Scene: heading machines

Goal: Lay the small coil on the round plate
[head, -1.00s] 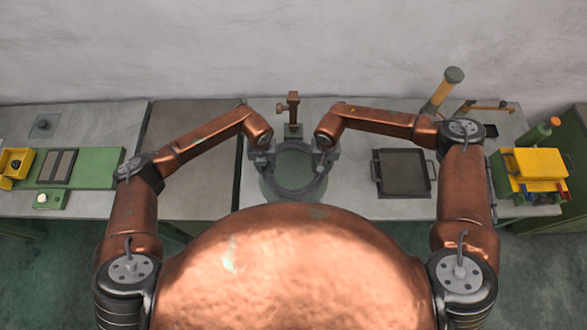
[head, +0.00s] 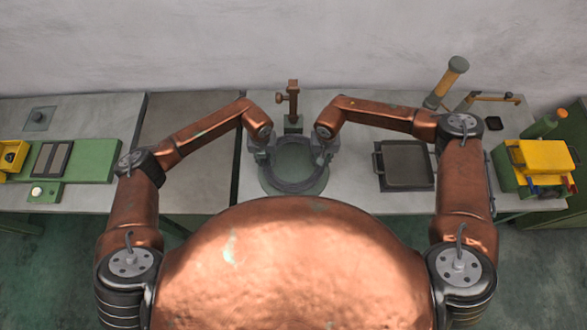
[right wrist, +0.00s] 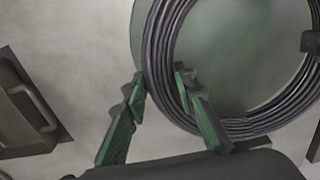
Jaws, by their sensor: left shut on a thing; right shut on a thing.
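The small coil (head: 293,187) is a dark grey ring of wound wire, held flat over the round plate (head: 293,166), a green disc on the bench. In the right wrist view, the coil (right wrist: 164,52) lies across the pale green plate (right wrist: 235,60). My left gripper (head: 262,149) is shut on the coil's left side. My right gripper (head: 325,152) is shut on its right side; in the wrist view its green fingers (right wrist: 160,98) straddle the strands. The coil looks very low over the plate; I cannot tell whether they touch.
A brown-topped clamp post (head: 293,105) stands just behind the plate. A dark square tray (head: 406,165) lies to the right, with its handle (right wrist: 35,108) in the wrist view. Yellow and green boxes (head: 545,155) stand at far right. A green board (head: 90,160) lies at left.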

